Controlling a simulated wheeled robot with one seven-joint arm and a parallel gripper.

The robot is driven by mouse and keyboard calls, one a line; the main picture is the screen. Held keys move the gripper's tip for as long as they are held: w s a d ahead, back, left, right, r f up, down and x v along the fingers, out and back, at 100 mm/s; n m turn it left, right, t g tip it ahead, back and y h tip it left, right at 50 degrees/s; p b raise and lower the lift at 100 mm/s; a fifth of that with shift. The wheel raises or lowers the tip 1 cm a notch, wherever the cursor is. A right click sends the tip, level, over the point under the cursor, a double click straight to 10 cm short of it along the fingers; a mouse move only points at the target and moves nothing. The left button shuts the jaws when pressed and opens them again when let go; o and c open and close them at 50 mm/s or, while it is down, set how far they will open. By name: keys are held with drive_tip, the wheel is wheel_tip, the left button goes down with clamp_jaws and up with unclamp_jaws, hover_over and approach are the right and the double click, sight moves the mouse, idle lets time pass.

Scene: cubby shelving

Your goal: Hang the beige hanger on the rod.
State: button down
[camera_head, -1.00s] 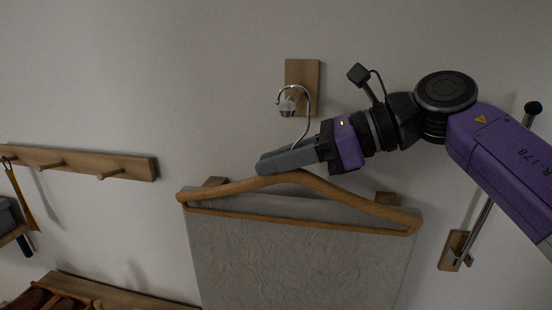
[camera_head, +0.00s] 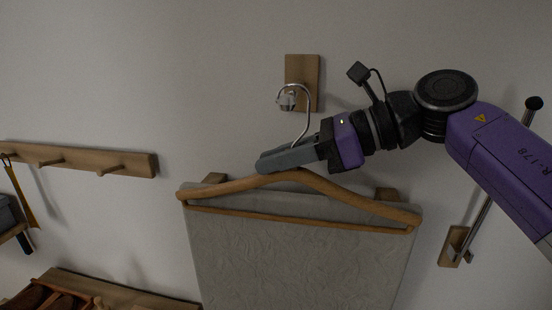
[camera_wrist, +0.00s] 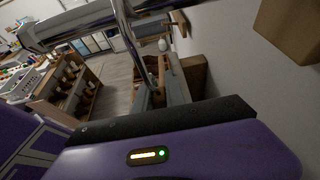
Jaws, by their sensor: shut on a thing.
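The beige wooden hanger (camera_head: 238,184) has a curved top, a lower bar and a chrome hook (camera_head: 308,112). My gripper (camera_head: 262,165) is shut on the hanger's upper middle, just below the hook. A short chrome rod (camera_head: 287,101) with a rounded end stands out from a wooden wall plate (camera_head: 302,68). In the head view the hook's curve lies over the rod's end. In the wrist view the chrome rod (camera_wrist: 75,28) crosses the upper left, beside the hook's shank (camera_wrist: 124,30). Whether the hook bears on the rod is unclear.
A grey textured panel (camera_head: 290,255) is behind and below the hanger, with wooden blocks at its top edge. A peg rail (camera_head: 85,160) is at left. A slanted metal bar (camera_head: 480,212) on a wooden mount is at right. Shelving (camera_wrist: 75,85) shows in the wrist view.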

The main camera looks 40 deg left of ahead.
drive_tip(key=c, duration=1.3)
unclamp_jaws()
drive_tip(key=shift+f, duration=0.1)
drive_tip(key=shift+w+d, duration=0.1)
drive_tip(key=b+v, duration=0.2)
drive_tip(key=v, duration=0.6)
drive_tip(key=shift+w+d+f+p, duration=0.1)
drive_tip(key=shift+w+d+p, duration=0.55)
drive_tip(key=shift+d, duration=0.4)
drive_tip(key=shift+w+d+r+p, duration=0.1)
drive_tip(key=shift+w+d+p, duration=0.3)
drive_tip(key=shift+w+d, duration=0.5)
drive_tip(key=shift+w+d+f+p, duration=0.1)
drive_tip(key=shift+w+d+p, duration=0.45)
drive_tip(key=shift+d, duration=0.65)
drive_tip(key=shift+s, duration=0.1)
